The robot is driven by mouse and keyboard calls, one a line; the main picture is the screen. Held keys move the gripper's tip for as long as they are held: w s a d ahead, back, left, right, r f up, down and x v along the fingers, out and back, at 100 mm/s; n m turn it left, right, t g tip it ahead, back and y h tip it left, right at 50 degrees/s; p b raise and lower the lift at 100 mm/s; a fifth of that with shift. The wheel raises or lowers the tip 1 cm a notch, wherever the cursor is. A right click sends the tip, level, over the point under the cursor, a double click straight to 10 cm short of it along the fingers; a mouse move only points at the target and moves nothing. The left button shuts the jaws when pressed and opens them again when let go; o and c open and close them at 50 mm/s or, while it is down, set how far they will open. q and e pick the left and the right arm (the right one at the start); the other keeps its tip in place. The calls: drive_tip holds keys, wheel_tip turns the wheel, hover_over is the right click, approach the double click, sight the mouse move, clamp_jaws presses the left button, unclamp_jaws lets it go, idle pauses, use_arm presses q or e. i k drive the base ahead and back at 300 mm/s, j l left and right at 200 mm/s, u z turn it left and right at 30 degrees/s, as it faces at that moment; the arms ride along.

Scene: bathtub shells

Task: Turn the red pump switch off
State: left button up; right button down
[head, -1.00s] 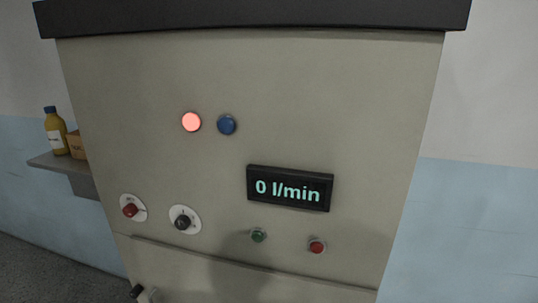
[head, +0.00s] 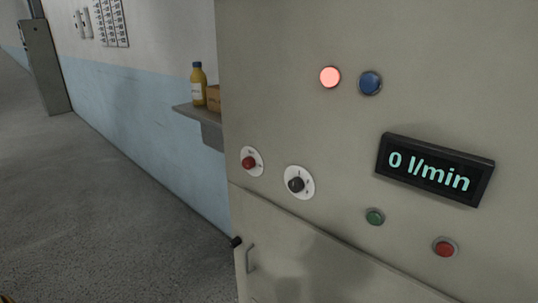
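The red rotary switch (head: 249,162) sits on a round white plate at the lower left of the beige panel (head: 300,125) in the head view. A black rotary switch (head: 297,184) on a similar plate is to its right. The plate markings are too small to read. A lamp (head: 330,77) above glows red, and a blue one (head: 370,83) beside it looks unlit. The display (head: 436,168) reads 0 l/min. Neither of my grippers is in view.
A green button (head: 375,217) and a red button (head: 444,247) sit below the display. A handle (head: 250,258) is on the lower door. A shelf (head: 196,113) with a yellow bottle (head: 198,84) and a box juts out left of the cabinet. The floor at left is clear.

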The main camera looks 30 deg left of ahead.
sight(248, 163)
drive_tip(key=u, duration=1.15)
